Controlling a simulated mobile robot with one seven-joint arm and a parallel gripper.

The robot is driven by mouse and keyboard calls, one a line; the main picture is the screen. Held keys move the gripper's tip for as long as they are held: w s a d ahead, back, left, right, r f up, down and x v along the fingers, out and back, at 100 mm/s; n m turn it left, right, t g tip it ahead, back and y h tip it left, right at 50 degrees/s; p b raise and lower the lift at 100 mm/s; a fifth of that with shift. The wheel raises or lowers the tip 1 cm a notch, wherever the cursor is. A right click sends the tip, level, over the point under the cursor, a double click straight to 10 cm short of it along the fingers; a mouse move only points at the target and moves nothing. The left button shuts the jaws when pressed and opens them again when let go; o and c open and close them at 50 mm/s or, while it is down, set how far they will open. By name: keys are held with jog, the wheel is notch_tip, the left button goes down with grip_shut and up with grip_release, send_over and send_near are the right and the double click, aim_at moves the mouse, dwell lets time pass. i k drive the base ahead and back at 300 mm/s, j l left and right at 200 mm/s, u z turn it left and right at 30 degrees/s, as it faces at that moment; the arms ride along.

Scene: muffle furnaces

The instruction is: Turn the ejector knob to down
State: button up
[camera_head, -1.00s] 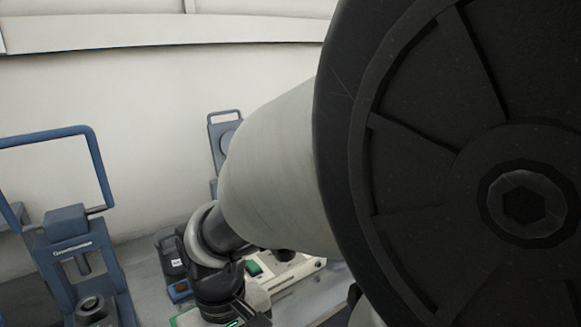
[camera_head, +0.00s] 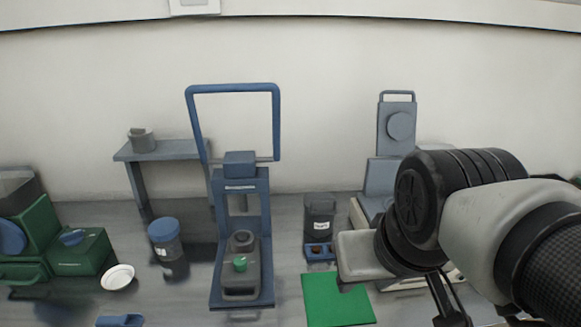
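A blue press (camera_head: 262,240) with a tall looped handle (camera_head: 278,125) stands on the bench left of centre. A dark grey block sits in its base, with a small green knob (camera_head: 240,263) on its front. I cannot tell for sure whether this is the ejector knob, or how it is turned. My arm fills the right side of the head view. Dark, thin parts at its lower end (camera_head: 447,300) seem to belong to my gripper, well to the right of the press. Its fingertips are not clear, so its opening cannot be told.
A green mat (camera_head: 338,301) lies right of the press, with a dark labelled jar (camera_head: 319,218) behind it. A blue-lidded jar (camera_head: 165,243), a white dish (camera_head: 118,277) and green equipment (camera_head: 78,252) are at left. A grey stand (camera_head: 170,150) is behind. Another blue-grey device (camera_head: 396,140) stands behind my arm.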

aim_at(240, 263)
jog(key=k+j+u, duration=0.15)
jog(key=j+u, duration=0.15)
jog(key=u, duration=0.2)
jog(key=i+j+z, duration=0.25)
jog(key=j, duration=0.4)
jog(key=j+z, duration=0.25)
jog(key=j, duration=0.35)
